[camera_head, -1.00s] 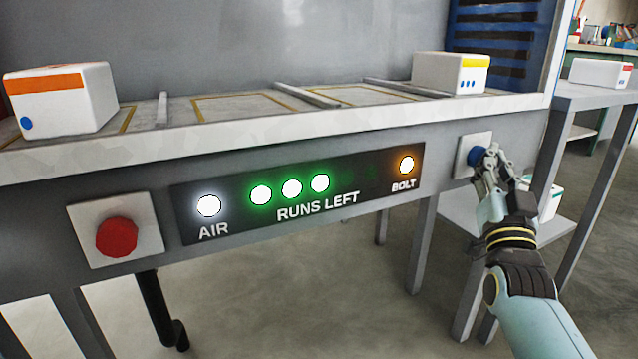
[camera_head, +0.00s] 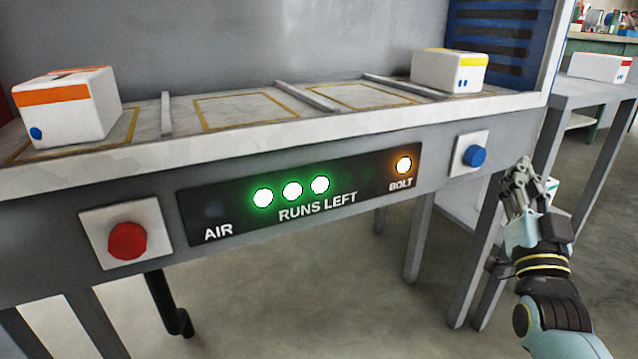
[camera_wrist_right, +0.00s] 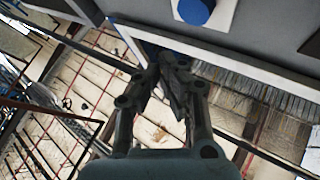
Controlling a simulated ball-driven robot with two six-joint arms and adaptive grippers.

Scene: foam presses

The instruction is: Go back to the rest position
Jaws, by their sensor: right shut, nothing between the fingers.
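My right gripper (camera_head: 522,180) is shut and empty in the head view. It hangs in the air to the right of and below the blue button (camera_head: 474,156) on its white plate, apart from it. In the right wrist view the shut fingers (camera_wrist_right: 168,62) point toward the machine's front, and the blue button (camera_wrist_right: 194,8) shows at the top edge. My left gripper is not in view.
The press front carries a red button (camera_head: 127,241) and a panel (camera_head: 300,196) with three green lamps and an orange BOLT lamp lit; the AIR lamp is dark. White boxes (camera_head: 75,118) (camera_head: 440,72) stand on the press bed. A grey side table (camera_head: 590,92) is at right.

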